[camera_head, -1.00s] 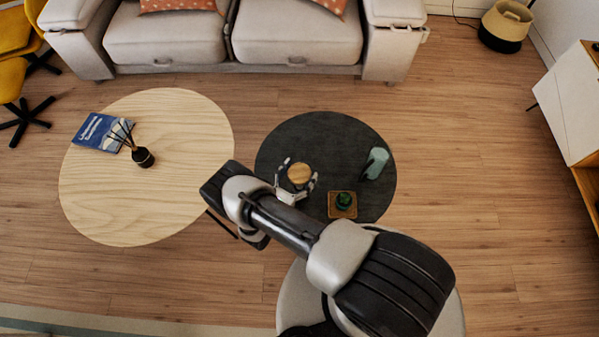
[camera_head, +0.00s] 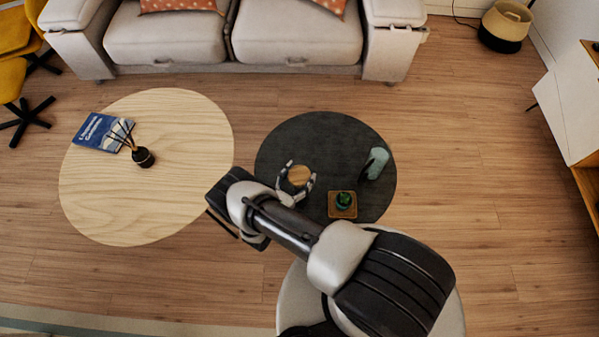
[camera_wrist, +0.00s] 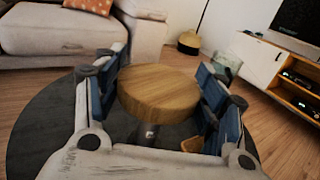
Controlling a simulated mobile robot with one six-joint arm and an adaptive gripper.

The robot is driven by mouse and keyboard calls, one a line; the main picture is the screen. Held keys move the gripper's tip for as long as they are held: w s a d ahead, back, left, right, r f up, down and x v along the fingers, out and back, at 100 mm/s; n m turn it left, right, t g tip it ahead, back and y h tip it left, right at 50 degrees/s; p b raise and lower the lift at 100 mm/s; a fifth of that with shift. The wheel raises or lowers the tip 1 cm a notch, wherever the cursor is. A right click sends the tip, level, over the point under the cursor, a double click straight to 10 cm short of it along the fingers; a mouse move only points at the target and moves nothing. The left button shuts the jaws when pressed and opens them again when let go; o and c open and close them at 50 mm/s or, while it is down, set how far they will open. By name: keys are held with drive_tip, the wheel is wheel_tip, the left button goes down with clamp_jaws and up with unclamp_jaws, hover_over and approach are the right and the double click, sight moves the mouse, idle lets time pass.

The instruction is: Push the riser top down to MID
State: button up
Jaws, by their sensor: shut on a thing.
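The riser top (camera_head: 299,176) is a round wooden disc above the dark round table (camera_head: 340,135). In the wrist view the disc (camera_wrist: 158,90) fills the space between the blue-padded fingers, with part of a dark post (camera_wrist: 148,133) below it. My gripper (camera_head: 302,170) is shut on the riser top, one finger on each side of its rim. It also shows in the wrist view (camera_wrist: 160,78). The lower post and its base are mostly hidden, and I see no MID mark.
A green plant (camera_head: 344,200) on a square wooden coaster and a pale teal cup-like object (camera_head: 376,163) share the dark table. A light wooden table (camera_head: 185,200) with a book (camera_head: 103,132) and a reed diffuser (camera_head: 143,157) stands left. A sofa (camera_head: 295,40) is behind.

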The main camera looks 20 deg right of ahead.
wheel_tip(320, 180, down, 2)
drive_tip(key=shift+f, duration=0.1)
drive_tip(key=o, duration=1.6)
drive_tip(key=shift+c, duration=0.2)
drive_tip(key=v, duration=1.2)
